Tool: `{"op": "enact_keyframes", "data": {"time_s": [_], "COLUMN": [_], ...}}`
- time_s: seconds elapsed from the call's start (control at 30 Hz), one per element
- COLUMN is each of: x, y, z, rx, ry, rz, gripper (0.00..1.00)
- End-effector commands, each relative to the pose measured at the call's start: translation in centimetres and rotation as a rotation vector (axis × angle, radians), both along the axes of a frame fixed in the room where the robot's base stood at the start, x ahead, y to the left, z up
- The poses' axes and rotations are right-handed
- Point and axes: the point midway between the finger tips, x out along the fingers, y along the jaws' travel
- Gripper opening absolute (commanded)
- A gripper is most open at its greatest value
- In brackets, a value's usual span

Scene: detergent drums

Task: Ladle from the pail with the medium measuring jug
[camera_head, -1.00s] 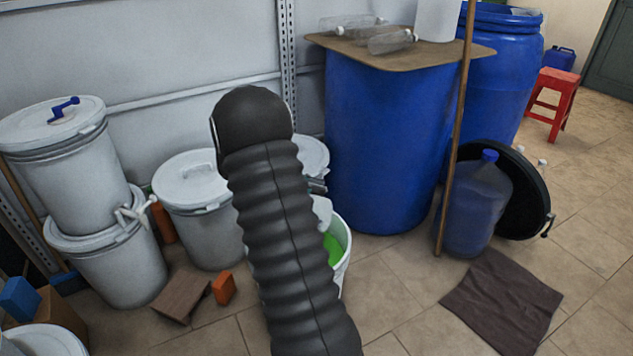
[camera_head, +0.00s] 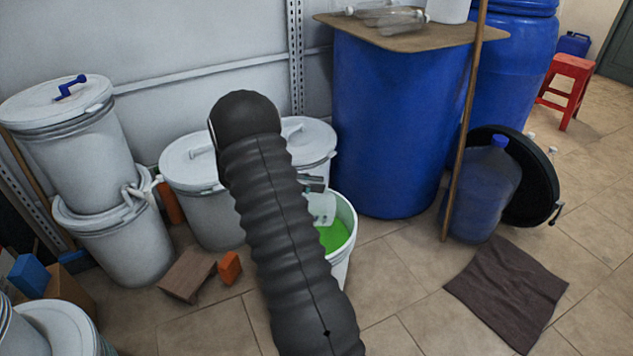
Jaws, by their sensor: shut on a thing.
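The white pail (camera_head: 344,262) stands open on the tiled floor, partly hidden behind my arm. Bright green liquid (camera_head: 334,236) shows inside it. A pale, translucent measuring jug (camera_head: 322,207) is over the pail's mouth, on its left side. I cannot tell whether its bottom touches the liquid. My gripper (camera_head: 314,184) shows only in small part just above the jug, beside my arm, and is shut on the jug. Most of the gripper and the jug's left side are hidden by my arm.
White lidded drums (camera_head: 196,180) stand behind and left of the pail, two stacked. A blue barrel (camera_head: 388,130) bears a board with bottles. A wooden pole (camera_head: 464,130) and blue water bottle (camera_head: 482,195) stand right. A dark cloth (camera_head: 507,290) lies on open floor.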

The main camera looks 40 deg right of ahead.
Motion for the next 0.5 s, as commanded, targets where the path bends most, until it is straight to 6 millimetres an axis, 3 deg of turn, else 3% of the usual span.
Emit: {"op": "enact_keyframes", "data": {"time_s": [0.5], "x": [0.7], "y": [0.9], "z": [-3.3], "rx": [-0.072], "ry": [0.054], "rz": [0.002], "gripper": [0.00]}}
